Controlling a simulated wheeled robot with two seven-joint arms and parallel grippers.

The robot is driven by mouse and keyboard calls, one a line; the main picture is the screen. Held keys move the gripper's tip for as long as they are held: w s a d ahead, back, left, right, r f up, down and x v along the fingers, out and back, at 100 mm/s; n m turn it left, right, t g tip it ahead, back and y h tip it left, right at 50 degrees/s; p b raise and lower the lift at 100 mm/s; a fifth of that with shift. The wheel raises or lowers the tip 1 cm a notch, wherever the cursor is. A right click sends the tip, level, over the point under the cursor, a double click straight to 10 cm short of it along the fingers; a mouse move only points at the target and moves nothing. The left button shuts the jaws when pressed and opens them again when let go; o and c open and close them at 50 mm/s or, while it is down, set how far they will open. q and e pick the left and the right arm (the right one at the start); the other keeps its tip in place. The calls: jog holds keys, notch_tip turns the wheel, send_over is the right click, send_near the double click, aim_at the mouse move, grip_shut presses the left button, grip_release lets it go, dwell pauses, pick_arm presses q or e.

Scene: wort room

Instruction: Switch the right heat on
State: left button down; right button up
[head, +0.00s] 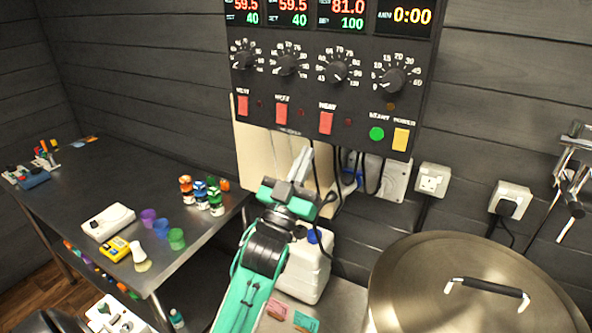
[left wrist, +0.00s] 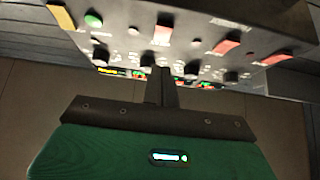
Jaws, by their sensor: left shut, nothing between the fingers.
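The dark control panel (head: 350,85) hangs on the wall with three red heat switches in a row. The right heat switch (head: 326,123) sits left of the green start button (head: 377,133); a small dark red lamp (head: 348,122) is beside it. In the left wrist view the picture is turned over, and the right heat switch (left wrist: 162,33) is the red one nearest the green button (left wrist: 94,20). My left gripper (head: 304,156) is shut and empty, pointing up, below the panel's lower edge in the head view. The fingers also show in the left wrist view (left wrist: 162,77). My right gripper is not seen.
A yellow power switch (head: 400,138) is at the panel's lower right. Cables hang below the panel near my gripper. A large lidded kettle (head: 410,275) stands at the lower right. A steel table (head: 100,170) with small items is at the left.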

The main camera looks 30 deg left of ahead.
aim_at(324, 130)
pick_arm(q)
jog(key=w, duration=0.2)
jog(key=w+r, duration=0.1)
jog(key=w, duration=0.2)
jog(key=shift+a+r, duration=0.1)
jog(key=shift+a, duration=0.05)
jog(key=shift+w, duration=0.55)
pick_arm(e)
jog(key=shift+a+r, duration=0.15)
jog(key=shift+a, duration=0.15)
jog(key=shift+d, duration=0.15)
pick_arm(q)
jog(key=shift+w+f+b, duration=0.2)
jog(key=shift+w+b, duration=0.1)
jog(key=shift+b, duration=0.25)
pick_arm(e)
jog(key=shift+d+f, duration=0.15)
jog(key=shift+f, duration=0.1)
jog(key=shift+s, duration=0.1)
